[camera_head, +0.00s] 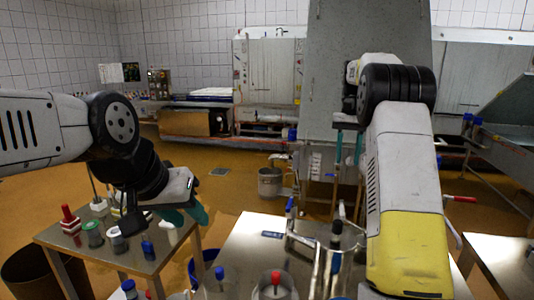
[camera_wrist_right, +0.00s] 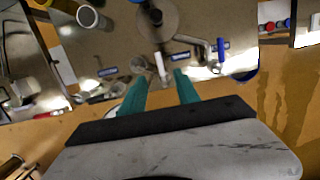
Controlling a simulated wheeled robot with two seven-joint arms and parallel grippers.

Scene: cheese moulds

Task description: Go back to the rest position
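My left gripper (camera_head: 186,214) hangs at the right edge of the small left table, its two teal fingers apart with nothing seen between them. My right gripper (camera_head: 348,155) is raised beyond the front table, near a tall grey panel. Its teal fingers point down in the head view. In the right wrist view its fingers (camera_wrist_right: 160,78) are apart and empty, with a metal table surface beyond them. The left fingertips are partly hard to make out.
The small left table (camera_head: 140,262) carries a red piece (camera_head: 70,220), a green-topped jar (camera_head: 92,234) and other small items. The front metal table (camera_head: 258,250) holds jars, including a red-capped one (camera_head: 275,282), and tools. A steel bucket (camera_head: 270,183) stands on the open orange floor.

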